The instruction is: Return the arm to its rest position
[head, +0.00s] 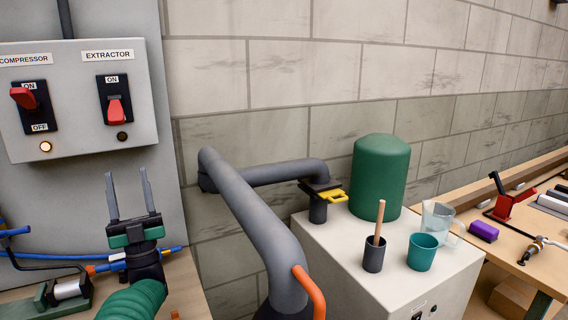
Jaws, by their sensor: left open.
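My left gripper (130,203) is in the head view at the lower left, open and empty. Its two grey fingers point up, below the grey switch box (75,143) on the wall and apart from it. The box carries a red COMPRESSOR switch (24,98), whose lever sits toward ON, with a lit lamp (46,147) below it. The red EXTRACTOR switch (116,110) has its lever pointing down, and the lamp (122,136) below it is dark. My right gripper does not show.
A thick grey pipe (245,215) with an orange handle (309,292) stands right of my gripper. A white cabinet (345,262) bears a green tank (379,175), a teal cup (422,252) and a dark cup (374,255). Blue hoses (60,254) run behind my gripper.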

